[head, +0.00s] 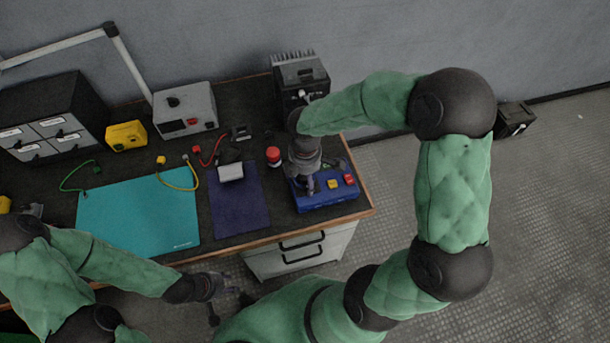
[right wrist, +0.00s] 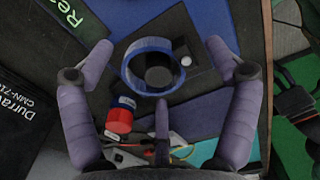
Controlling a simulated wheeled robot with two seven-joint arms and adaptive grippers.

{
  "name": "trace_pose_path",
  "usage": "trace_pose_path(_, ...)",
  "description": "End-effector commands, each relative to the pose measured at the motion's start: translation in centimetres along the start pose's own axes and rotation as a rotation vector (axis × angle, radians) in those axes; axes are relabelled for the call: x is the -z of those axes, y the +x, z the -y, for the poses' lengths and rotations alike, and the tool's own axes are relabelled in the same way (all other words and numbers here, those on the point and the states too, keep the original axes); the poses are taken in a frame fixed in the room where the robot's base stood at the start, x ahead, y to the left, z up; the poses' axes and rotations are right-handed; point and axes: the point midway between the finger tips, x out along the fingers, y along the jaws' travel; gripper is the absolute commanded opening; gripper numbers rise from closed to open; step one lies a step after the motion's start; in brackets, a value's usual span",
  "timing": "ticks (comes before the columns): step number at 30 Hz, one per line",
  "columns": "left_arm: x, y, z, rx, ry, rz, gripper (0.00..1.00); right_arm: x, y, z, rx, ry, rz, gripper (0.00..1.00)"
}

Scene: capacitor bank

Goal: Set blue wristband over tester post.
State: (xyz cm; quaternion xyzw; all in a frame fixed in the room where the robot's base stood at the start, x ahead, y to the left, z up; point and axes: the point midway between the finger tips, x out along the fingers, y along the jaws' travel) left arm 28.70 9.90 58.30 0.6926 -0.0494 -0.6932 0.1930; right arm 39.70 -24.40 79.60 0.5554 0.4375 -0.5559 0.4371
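The blue tester (head: 327,199) sits at the right end of the bench, with a yellow and a red block on its top. In the right wrist view, the blue wristband (right wrist: 129,70) is a ring encircling the black tester post (right wrist: 158,75); how low it sits is hard to tell. My right gripper (right wrist: 160,72) is open, its fingers on either side of the ring and apart from it. In the head view, my right gripper (head: 310,188) is above the tester and hides the post and band. My left gripper (head: 230,304) looks open and empty, in front of the bench edge.
A red-capped jar (head: 273,156) stands left of the tester; it also shows in the right wrist view (right wrist: 119,119). A black unit (head: 301,78) stands behind. A teal mat (head: 140,215) and a dark blue mat (head: 238,205) lie leftward, mostly clear.

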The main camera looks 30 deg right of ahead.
Motion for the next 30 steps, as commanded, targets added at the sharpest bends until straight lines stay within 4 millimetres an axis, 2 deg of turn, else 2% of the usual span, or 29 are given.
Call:
trace_pose_path(7, 0.0, -0.1, 0.0, 0.0, 0.0, 0.0, 0.4, 0.0, -0.1, 0.0, 0.0, 0.0, 0.0, 0.89)
trace_pose_path(11, 0.0, -0.6, -0.2, 0.0, 0.0, 0.0, 0.4, 0.0, -1.2, -0.1, -0.002, 0.0, 0.0, 0.89)
trace_pose_path(24, -0.2, -4.3, -1.5, 0.0, 0.0, 0.0, 0.4, 0.0, -9.5, -0.1, -0.003, 0.0, -0.001, 0.89)
trace_pose_path(30, -0.2, -5.1, -1.8, 0.0, 0.0, 0.0, 0.4, 0.0, -11.8, 0.0, -0.002, 0.0, 0.0, 0.89)
